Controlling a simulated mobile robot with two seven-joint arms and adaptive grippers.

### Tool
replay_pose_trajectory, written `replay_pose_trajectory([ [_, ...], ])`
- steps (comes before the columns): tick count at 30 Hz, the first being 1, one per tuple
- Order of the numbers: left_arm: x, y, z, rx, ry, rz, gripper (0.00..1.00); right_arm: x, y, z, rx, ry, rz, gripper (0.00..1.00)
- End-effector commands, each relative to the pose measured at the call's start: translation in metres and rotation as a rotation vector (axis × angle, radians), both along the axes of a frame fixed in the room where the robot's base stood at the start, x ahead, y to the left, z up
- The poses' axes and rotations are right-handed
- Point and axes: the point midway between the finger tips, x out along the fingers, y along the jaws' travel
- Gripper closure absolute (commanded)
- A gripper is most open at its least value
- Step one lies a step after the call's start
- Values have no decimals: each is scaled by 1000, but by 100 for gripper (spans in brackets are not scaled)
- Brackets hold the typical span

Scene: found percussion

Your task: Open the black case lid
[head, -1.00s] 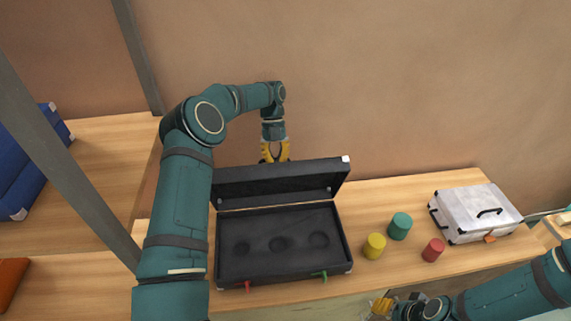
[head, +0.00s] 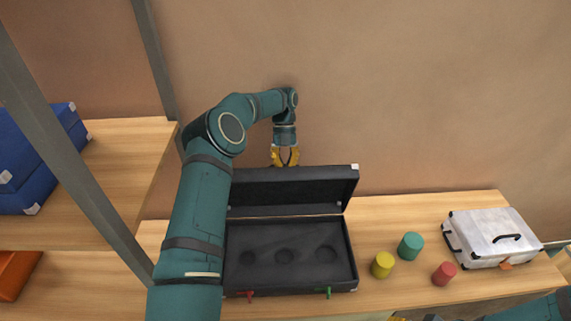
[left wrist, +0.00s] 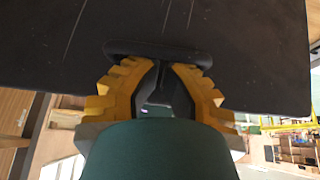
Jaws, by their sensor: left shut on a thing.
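The black case (head: 240,278) lies on the wooden table with its lid (head: 300,188) raised and standing open at the back. Its dark inside shows several round recesses. A red latch (head: 249,296) and a green latch (head: 328,292) sit on its front edge. My left gripper (head: 285,158) is behind the lid's top edge. In the left wrist view, its yellow fingers (left wrist: 158,80) are shut on the black handle (left wrist: 160,50) on the lid's outer face. My right gripper (head: 398,318) barely shows at the bottom edge; its fingers are cut off.
Yellow (head: 382,265), teal (head: 410,246) and red (head: 444,273) cylinders stand right of the case. A silver case (head: 492,238) with a black handle lies farther right.

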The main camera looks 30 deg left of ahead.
Motion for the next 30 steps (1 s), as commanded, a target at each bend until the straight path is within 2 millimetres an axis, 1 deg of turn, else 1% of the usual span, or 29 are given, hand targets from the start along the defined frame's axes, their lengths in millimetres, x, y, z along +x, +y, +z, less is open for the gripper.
replay_pose_trajectory([
  [5,1,0,19,1,-3,-1,100,0,0,0,0,0,0,53],
  [12,1,0,64,1,-4,1,100,0,0,0,0,0,0,53],
  [18,0,0,91,1,-3,0,100,0,0,0,0,0,0,53],
  [23,0,0,99,1,-1,0,100,0,0,0,0,0,0,53],
  [30,0,1,100,0,0,0,100,0,0,0,0,0,0,53],
])
